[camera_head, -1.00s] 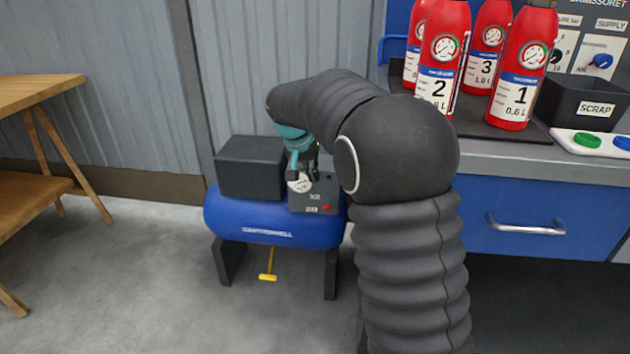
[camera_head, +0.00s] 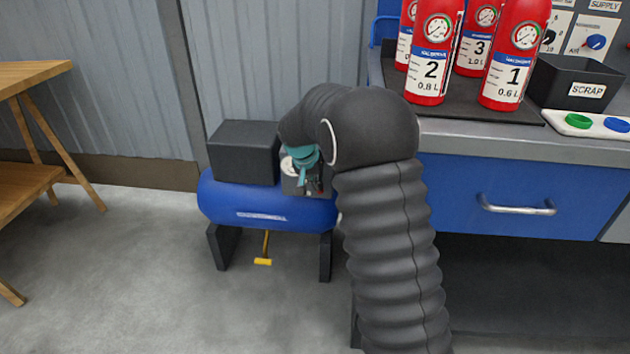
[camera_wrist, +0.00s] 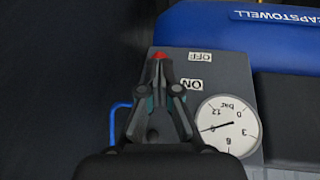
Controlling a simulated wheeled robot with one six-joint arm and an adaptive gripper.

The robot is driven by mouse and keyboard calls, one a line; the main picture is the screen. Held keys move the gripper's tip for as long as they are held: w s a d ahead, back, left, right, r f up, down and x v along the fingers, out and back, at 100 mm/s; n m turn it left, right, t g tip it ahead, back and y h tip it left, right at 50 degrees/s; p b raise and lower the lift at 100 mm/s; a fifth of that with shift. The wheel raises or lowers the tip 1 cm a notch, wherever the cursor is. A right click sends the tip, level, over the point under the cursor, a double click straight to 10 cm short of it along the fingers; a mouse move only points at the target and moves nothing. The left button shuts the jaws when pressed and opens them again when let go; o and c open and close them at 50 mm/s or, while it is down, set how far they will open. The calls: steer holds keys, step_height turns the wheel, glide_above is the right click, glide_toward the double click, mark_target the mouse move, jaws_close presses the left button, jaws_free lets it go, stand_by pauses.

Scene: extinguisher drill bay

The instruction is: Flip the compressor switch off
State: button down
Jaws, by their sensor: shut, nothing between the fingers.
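The compressor has a blue tank (camera_head: 255,212) with a black box (camera_head: 244,152) on top, and stands left of the bench. Its grey control panel (camera_wrist: 184,66) carries a small red switch (camera_wrist: 159,56), beside the OFF label (camera_wrist: 200,56) and ahead of the ON label (camera_wrist: 190,84). My gripper (camera_wrist: 158,66) is shut and empty, its fingertips right at the red switch in the wrist view; I cannot tell whether they touch it. The switch's exact position is partly hidden by the fingers.
A pressure gauge (camera_wrist: 225,122) sits on the panel beside the fingers. A yellow-handled part (camera_head: 263,261) hangs under the tank. The bench with a blue drawer (camera_head: 505,195) and red extinguishers (camera_head: 430,60) stands close on the right. A wooden table (camera_head: 30,75) is at left; floor between is clear.

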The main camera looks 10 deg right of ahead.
steer(key=shift+f+b, duration=0.2)
steer(key=shift+b, duration=0.35)
steer(key=shift+s+t+b, duration=0.15)
steer(key=shift+t+b, duration=0.15)
steer(key=shift+b, duration=0.25)
